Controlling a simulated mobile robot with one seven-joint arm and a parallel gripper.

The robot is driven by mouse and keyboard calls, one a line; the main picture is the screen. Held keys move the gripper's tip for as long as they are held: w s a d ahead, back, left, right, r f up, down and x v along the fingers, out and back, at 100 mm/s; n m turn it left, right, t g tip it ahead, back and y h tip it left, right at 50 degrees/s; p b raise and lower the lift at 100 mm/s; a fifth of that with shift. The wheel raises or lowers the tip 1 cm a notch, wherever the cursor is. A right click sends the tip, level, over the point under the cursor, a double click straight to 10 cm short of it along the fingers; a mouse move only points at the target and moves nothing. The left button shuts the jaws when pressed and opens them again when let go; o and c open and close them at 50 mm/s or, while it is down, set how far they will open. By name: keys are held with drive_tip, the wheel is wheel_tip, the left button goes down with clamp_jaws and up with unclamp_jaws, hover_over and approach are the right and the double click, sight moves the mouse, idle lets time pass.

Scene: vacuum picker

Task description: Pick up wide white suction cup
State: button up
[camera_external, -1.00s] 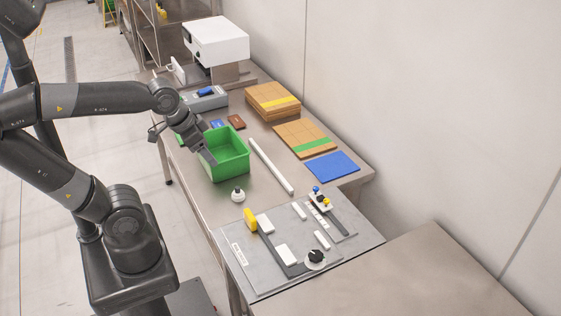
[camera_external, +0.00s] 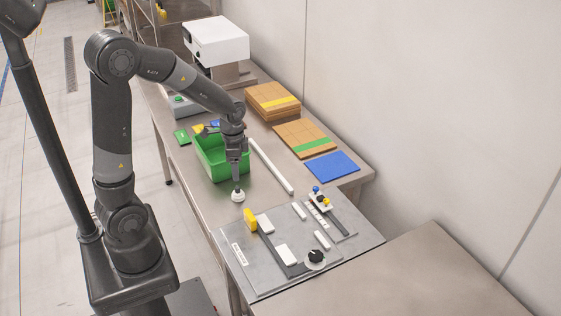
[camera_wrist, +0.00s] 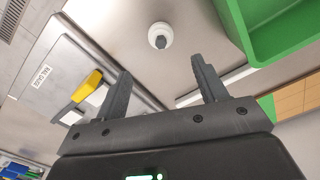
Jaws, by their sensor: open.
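A round white suction cup (camera_external: 238,197) with a dark grey stem on top stands upright on the metal table in front of the green bin. It also shows in the wrist view (camera_wrist: 152,35), beyond the fingertips and roughly centred between them. My gripper (camera_external: 237,181) points down just above the cup, and its fingers are apart with nothing between them in the wrist view (camera_wrist: 160,75). In the external view I cannot tell whether a finger touches the cup. Another round white piece with a black knob (camera_external: 316,257) sits on the grey board.
The green bin (camera_external: 207,165) stands close behind my gripper. A grey board (camera_external: 262,280) with a yellow piece (camera_external: 250,219) and white blocks lies in front. A long white bar (camera_external: 272,167) lies to the right. Cardboard (camera_external: 300,135) and a blue sheet (camera_external: 332,167) are farther right.

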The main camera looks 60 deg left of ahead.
sight(237, 187)
drive_tip(key=shift+a+f, duration=0.1)
drive_tip(key=shift+f, duration=5.4)
drive_tip(key=shift+c, duration=0.5)
drive_tip(key=c, duration=0.9)
drive_tip(key=shift+r, duration=0.1)
drive_tip(key=shift+c, duration=0.2)
